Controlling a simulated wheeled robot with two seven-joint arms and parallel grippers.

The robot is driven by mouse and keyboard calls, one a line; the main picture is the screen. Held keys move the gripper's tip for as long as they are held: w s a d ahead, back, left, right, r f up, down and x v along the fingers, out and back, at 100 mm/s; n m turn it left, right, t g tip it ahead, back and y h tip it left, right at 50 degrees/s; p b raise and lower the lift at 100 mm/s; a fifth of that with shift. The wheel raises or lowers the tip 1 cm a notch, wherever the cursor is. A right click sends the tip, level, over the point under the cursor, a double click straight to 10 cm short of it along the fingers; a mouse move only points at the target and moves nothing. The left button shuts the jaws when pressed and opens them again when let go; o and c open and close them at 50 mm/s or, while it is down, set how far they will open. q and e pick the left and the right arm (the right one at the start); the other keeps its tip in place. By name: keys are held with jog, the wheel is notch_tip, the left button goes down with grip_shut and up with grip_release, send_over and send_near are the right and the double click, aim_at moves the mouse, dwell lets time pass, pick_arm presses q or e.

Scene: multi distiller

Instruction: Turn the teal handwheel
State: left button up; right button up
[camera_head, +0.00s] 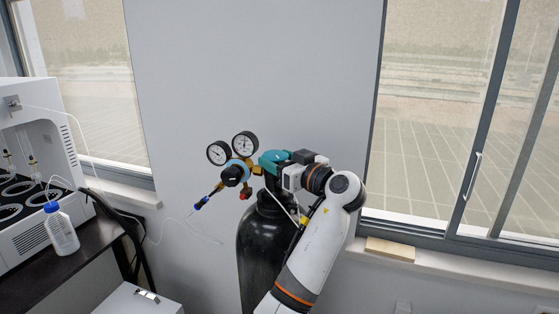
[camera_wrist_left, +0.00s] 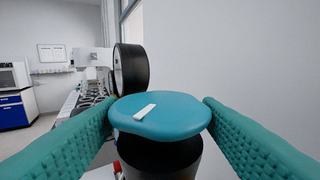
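The teal handwheel (camera_wrist_left: 178,118) is a rounded teal disc with a small white mark on its top. In the left wrist view it sits between the two teal, ridged fingers of my left gripper (camera_wrist_left: 160,108), atop a dark cylinder. The fingers are spread wide, one on each side of the wheel; I cannot tell whether they touch it. In the head view my left gripper (camera_head: 272,160) is at the top of the black gas cylinder (camera_head: 258,245), and the teal of the fingers and wheel merges there. My right gripper is not in view.
Two round gauges (camera_head: 231,149) and a blue-and-black regulator (camera_head: 234,173) sit close left of my gripper. A thin tube runs left to a bench (camera_head: 75,250) with a bottle (camera_head: 60,229) and a white machine (camera_head: 35,170). Wall and windows are behind.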

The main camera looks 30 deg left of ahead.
pick_arm(q)
jog(key=shift+c, duration=0.7)
jog(key=shift+s+f+m+t+h+b, duration=0.1)
jog(key=shift+m+t+h+b, duration=0.2)
jog(key=shift+m+t+b, duration=0.3)
jog(key=shift+s+f+m+t+h+b, duration=0.1)
jog(key=shift+m+t+h+b, duration=0.25)
jog(key=shift+t+b, duration=0.35)
jog(key=shift+s+a+r+m+t+h, duration=0.1)
jog(key=shift+m+t+h, duration=0.2)
jog(key=shift+m+t, duration=0.25)
jog(key=shift+r+m+t+h, duration=0.1)
jog(key=shift+m+t+h, duration=0.2)
jog(key=shift+t, duration=0.35)
jog(key=m+t+h, duration=0.2)
jog(key=shift+s+a+r+t, duration=0.1)
jog(key=shift+a+t, duration=0.05)
jog(key=shift+t, duration=0.15)
jog(key=shift+m+t+h+p, duration=0.65)
jog(key=shift+m+t+h, duration=0.35)
jog(key=shift+h, duration=0.15)
jog(key=o, duration=0.9)
